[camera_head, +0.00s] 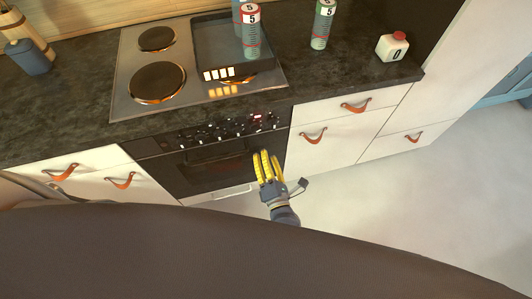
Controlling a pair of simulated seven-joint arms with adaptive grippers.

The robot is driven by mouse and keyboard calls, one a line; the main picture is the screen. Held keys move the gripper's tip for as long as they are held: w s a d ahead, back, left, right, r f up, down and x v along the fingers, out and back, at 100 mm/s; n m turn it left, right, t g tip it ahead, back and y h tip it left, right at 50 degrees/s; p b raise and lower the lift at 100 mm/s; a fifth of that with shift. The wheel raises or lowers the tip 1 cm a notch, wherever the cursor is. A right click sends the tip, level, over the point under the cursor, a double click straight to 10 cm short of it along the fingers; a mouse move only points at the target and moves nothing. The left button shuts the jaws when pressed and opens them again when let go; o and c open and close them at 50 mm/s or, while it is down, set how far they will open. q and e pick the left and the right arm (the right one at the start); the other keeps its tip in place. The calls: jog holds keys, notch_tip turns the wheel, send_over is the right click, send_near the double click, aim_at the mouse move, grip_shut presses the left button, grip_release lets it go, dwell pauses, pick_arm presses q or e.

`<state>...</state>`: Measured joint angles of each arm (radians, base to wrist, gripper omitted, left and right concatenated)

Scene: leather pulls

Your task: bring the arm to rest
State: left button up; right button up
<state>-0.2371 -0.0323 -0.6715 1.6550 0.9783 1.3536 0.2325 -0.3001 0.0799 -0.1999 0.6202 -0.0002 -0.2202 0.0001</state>
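The fingers point up in the picture, toward the oven front. They sit close together, and I cannot tell whether they are open or shut. I see no object held between them. Whether the fingertips touch the oven front is unclear.
White drawers with leather pulls (313,135) flank the oven. A dark counter (75,95) carries a hob (130,75), a tray (205,45), a red-topped bottle (250,35), a green-topped bottle (322,25) and a white jug (392,47). The floor (430,210) at right is clear.

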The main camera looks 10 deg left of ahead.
pick_arm(q)
jog(key=d+f+m+t+h, duration=0.2)
jog(key=d+f+m+h, duration=0.85)
jog(key=m, duration=0.65)
jog(key=s+a+f+m+g+h, duration=0.1)
jog(key=s+a+f+m+g, duration=0.25)
jog(key=f, duration=0.65)
jog(key=s+f+m+g+h, duration=0.25)
jog(key=s+f+m, duration=0.25)
jog(key=f+m, duration=0.3)
jog(key=s+a+f+m+g+y, duration=0.3)
jog(key=s+a+f+g, duration=0.45)
jog(key=s+f, duration=0.65)
jog(key=s+a+f+m+g+y, duration=0.1)
jog(key=s+a+f, duration=0.2)
jog(key=s+a, duration=0.5)
jog(key=s+a+f+g+y, duration=0.1)
jog(key=s+a+f, duration=0.3)
jog(key=s+a, duration=0.4)
jog(key=shift+f+m+g+y, duration=0.2)
jog(key=shift+m+g+y, duration=0.2)
jog(key=shift+g, duration=0.15)
